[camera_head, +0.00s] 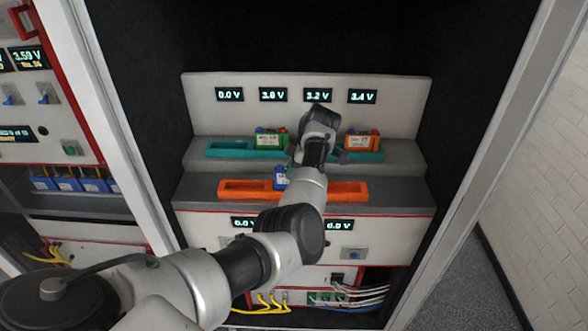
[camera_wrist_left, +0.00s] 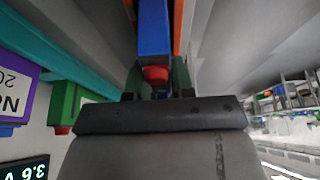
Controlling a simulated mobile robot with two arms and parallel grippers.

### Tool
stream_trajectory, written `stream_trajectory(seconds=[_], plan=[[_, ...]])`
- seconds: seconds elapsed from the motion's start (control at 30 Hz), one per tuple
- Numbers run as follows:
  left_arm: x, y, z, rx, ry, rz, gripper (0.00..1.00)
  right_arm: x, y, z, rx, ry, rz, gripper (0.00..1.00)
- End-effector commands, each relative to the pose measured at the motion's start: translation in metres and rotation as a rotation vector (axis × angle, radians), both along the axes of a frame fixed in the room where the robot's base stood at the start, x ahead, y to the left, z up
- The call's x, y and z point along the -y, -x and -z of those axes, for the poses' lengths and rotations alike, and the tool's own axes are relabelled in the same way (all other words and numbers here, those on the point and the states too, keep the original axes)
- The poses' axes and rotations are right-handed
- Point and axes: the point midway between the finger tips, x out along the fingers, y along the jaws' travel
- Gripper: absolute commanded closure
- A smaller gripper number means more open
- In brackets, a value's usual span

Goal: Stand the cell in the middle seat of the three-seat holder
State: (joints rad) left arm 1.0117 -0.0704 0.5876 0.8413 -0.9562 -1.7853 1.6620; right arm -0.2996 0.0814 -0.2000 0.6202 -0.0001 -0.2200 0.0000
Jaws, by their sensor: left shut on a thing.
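A blue cell (camera_wrist_left: 154,35) with a red terminal is between the fingers of my left gripper (camera_wrist_left: 156,78) in the left wrist view, and the gripper is shut on it. In the head view part of the blue cell (camera_head: 279,178) shows beside my arm, at the middle of the orange holder (camera_head: 240,191). My arm hides the rest of the cell and the holder's middle. I cannot tell whether the cell is seated or just above it. The orange holder's visible left part is empty. My left fingers are hidden in the head view. My right gripper is not in view.
A teal holder (camera_head: 225,149) on the step behind carries a green cell (camera_head: 270,139) and an orange cell (camera_head: 362,141); my wrist hides its middle. A panel with voltage displays (camera_head: 273,94) stands behind. Cabinet walls close in both sides.

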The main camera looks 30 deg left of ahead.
Motion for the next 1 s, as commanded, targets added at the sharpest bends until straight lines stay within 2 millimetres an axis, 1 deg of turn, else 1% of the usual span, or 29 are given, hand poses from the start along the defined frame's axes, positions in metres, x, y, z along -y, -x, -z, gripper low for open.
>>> stream_trajectory(seconds=[0.3,0.77,0.8,0.87,0.9,1.0], plan=[[-0.0003,-0.0003,0.0057,0.001,-0.002,-0.001,1.0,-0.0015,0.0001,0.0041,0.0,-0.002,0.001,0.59],[-0.0003,-0.0002,0.0057,0.001,-0.001,-0.001,1.0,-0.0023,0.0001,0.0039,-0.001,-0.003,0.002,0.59],[-0.0003,-0.0002,0.0057,0.001,-0.001,-0.001,0.75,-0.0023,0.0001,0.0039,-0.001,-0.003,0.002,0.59],[-0.0003,-0.0002,0.0057,0.001,-0.001,-0.001,0.66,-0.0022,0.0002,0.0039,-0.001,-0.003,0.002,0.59],[-0.0003,-0.0002,0.0057,0.001,-0.001,-0.001,0.6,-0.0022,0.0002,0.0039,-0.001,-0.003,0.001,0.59],[-0.0001,-0.0001,0.006,0.001,-0.001,-0.001,0.47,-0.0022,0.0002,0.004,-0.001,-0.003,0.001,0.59]])
